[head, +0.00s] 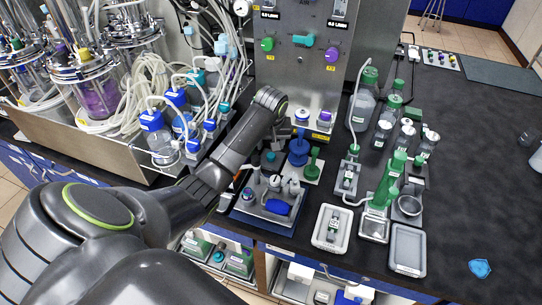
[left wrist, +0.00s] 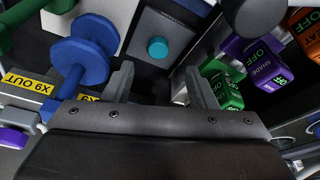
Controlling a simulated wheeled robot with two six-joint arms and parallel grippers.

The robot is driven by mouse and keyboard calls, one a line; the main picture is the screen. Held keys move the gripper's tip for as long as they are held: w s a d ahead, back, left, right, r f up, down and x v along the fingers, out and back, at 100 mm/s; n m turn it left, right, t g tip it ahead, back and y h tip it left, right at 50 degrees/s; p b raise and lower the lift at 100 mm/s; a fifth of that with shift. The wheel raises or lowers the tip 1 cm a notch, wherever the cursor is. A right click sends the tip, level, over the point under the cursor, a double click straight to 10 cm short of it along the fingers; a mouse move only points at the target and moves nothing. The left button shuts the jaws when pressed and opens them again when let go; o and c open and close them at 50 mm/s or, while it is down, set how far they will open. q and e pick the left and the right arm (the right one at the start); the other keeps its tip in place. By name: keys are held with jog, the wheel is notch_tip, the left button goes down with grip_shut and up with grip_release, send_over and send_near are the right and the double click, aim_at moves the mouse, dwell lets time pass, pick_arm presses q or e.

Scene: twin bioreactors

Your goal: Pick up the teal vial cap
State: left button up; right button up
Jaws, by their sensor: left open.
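The teal vial cap (left wrist: 157,47) is a small round cap on a grey-blue plate, seen from above near the top middle of the left wrist view. My left gripper (left wrist: 160,86) is open, with its two grey fingers apart and nothing visible between them. The cap lies beyond the fingertips in the picture, roughly in line with the gap, and neither finger appears to touch it. My right gripper is in neither view.
A blue spool-shaped piece (left wrist: 80,50) stands close beside the left finger in the wrist view. Green (left wrist: 222,84) and purple (left wrist: 256,60) labelled blocks lie by the other finger. A steel panel (head: 305,65) rises behind; a blue rack (head: 268,207) sits near the bench's front edge.

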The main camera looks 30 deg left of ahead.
aim_at(271, 156)
pick_arm(q)
jog(key=shift+p+x, duration=0.65)
jog(key=shift+x, duration=2.7)
jog(key=shift+d, duration=0.1)
jog(key=c, duration=1.1)
